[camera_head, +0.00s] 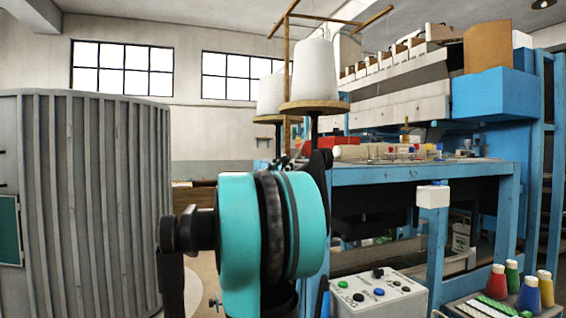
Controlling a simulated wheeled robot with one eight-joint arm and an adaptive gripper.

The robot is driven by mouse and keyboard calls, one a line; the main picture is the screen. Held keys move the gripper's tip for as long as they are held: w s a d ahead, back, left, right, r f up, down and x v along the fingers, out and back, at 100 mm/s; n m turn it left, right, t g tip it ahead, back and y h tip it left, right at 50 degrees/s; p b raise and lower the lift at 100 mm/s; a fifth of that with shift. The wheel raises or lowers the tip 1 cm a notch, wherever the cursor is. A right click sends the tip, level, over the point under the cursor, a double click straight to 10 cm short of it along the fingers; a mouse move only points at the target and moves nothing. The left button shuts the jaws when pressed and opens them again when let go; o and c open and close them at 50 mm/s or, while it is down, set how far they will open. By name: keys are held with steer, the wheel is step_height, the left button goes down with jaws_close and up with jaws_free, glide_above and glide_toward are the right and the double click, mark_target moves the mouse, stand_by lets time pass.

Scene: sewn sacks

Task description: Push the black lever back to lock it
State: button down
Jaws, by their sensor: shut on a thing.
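I cannot make out the black lever in the head view. My teal and black arm stands large in the middle foreground and covers what lies behind it. A dark part shows just above the arm, below the thread cones, but I cannot tell what it is. I cannot pick out my gripper's fingertips, so their place relative to the lever is hidden.
White thread cones (315,70) stand on round wooden holders. A blue workbench (430,176) is at right. A control box (375,296) with coloured buttons is in front, with coloured spools (529,295) at lower right. A ribbed grey panel (85,200) fills the left.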

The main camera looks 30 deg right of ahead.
steer(key=shift+s+f+m, duration=0.2)
steer(key=shift+s+m, duration=0.05)
steer(key=shift+m, duration=0.15)
steer(key=shift+g, duration=0.4)
steer(key=c, duration=1.3)
jaws_free()
steer(key=shift+a, duration=0.1)
steer(key=shift+c, duration=0.2)
steer(key=v, duration=1.2)
steer(key=shift+f, duration=0.2)
